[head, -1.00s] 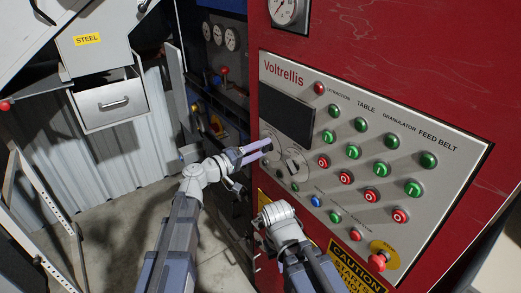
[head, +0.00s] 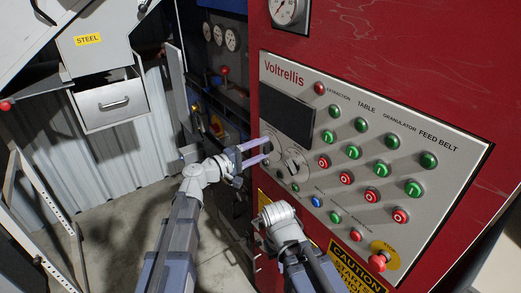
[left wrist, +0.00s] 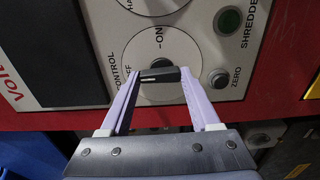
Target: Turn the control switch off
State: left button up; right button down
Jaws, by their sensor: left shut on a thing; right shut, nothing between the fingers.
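The control switch is a round pale dial with a black handle (left wrist: 160,75) in the left wrist view. The handle lies across between the fingertips. "ON" is printed above it; the "OFF" label at the left is partly covered by a finger. My left gripper (left wrist: 160,82) is shut on this handle, one lilac finger at each end. In the head view my left gripper (head: 267,151) reaches the lower left of the grey control panel (head: 375,135), where its fingers cover part of the switch. My right arm's wrist (head: 279,213) is below the panel; its fingers do not show.
A second black rotary switch (head: 293,168) is close to the right of my left fingertips. Green and red buttons fill the panel, with a red stop button (head: 377,263) at its lower right. A grey drawer (head: 110,102) stands open at the left.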

pick_arm(q)
jog(key=o, duration=1.4)
jog(key=shift+c, duration=0.2)
jog(key=v, duration=0.8)
